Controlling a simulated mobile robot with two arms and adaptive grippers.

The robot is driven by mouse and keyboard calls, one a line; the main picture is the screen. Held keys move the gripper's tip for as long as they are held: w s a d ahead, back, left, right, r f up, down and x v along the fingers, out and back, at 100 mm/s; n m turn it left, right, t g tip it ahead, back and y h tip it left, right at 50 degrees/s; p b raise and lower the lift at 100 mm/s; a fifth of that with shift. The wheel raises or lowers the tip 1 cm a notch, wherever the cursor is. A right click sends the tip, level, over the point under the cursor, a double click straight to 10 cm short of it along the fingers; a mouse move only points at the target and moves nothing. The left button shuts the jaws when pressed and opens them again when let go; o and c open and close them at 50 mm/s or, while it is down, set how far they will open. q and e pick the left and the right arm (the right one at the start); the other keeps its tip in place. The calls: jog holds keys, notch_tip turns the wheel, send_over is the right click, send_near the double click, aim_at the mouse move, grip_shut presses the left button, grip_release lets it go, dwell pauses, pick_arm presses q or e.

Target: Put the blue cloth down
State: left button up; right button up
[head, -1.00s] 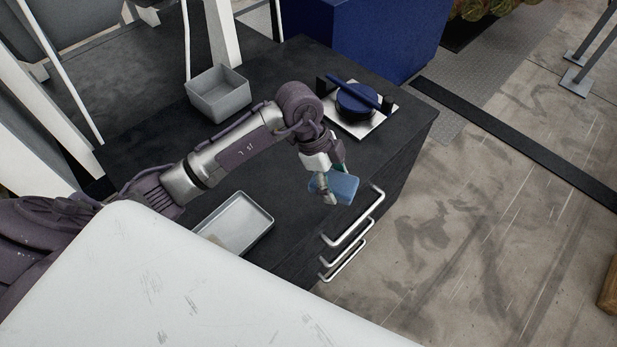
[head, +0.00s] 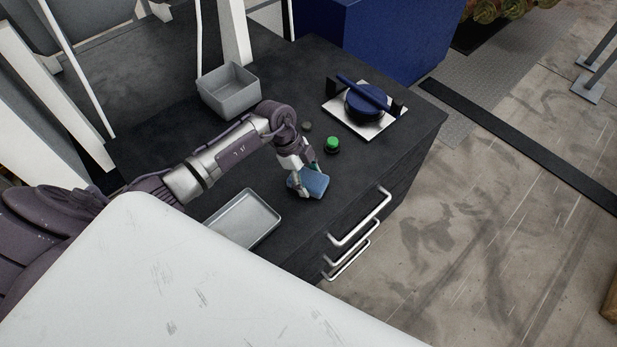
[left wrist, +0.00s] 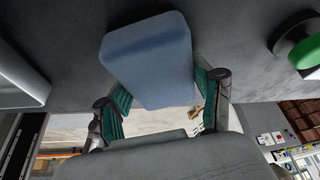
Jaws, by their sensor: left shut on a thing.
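The blue cloth (head: 312,184) is a folded, block-shaped pad. In the head view it is at my left gripper (head: 302,182), over the dark worktop (head: 268,178) near the drawer side. In the left wrist view the cloth (left wrist: 150,55) sits between the two green-padded fingers of my left gripper (left wrist: 160,98), which is shut on it. I cannot tell whether the cloth touches the worktop. My right gripper is not in view.
A green button (head: 332,143) stands just beyond the cloth. A shallow grey tray (head: 274,226) lies to its left and a deep grey bin (head: 228,98) stands behind. A blue spool (head: 362,104) sits on a white plate (head: 374,131) at the back right. Drawer handles (head: 358,222) stick out in front.

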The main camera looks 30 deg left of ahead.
pick_arm(q)
jog(key=o, duration=1.2)
jog(key=shift+f, duration=0.1)
jog(key=shift+r, duration=0.2)
jog(key=shift+a+r, duration=0.2)
jog(key=shift+r, duration=0.1)
jog(key=v, duration=1.1)
jog(key=shift+r, duration=0.2)
jog(key=shift+s+d+f, duration=0.1)
